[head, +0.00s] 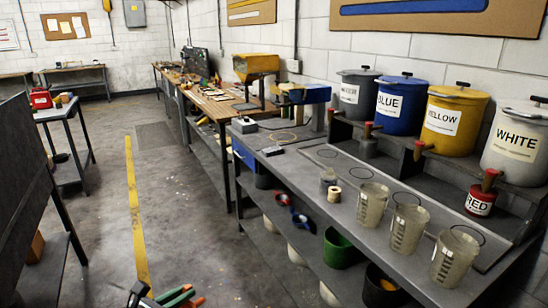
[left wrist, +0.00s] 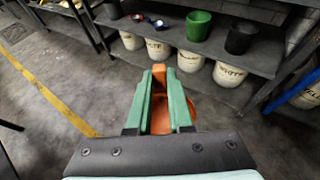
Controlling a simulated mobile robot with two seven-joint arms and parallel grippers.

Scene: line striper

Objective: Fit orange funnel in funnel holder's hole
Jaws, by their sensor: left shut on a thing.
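My left gripper (left wrist: 160,88) is shut on the orange funnel (left wrist: 161,118), with its two green fingers on either side of it. The fingers hide part of the funnel, and a curved orange edge shows to their right. In the head view my left gripper (head: 166,297) is at the bottom edge, low over the aisle floor, with a bit of orange beside it. No hole shows clearly. My right gripper is not in view.
The grey bench (head: 298,168) runs along the right. It holds clear beakers (head: 371,205) and labelled paint pots, including a yellow one (head: 455,122). A green bucket (head: 338,247) and a black bucket (head: 384,287) stand on its lower shelf. The aisle by the yellow floor line (head: 136,215) is clear.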

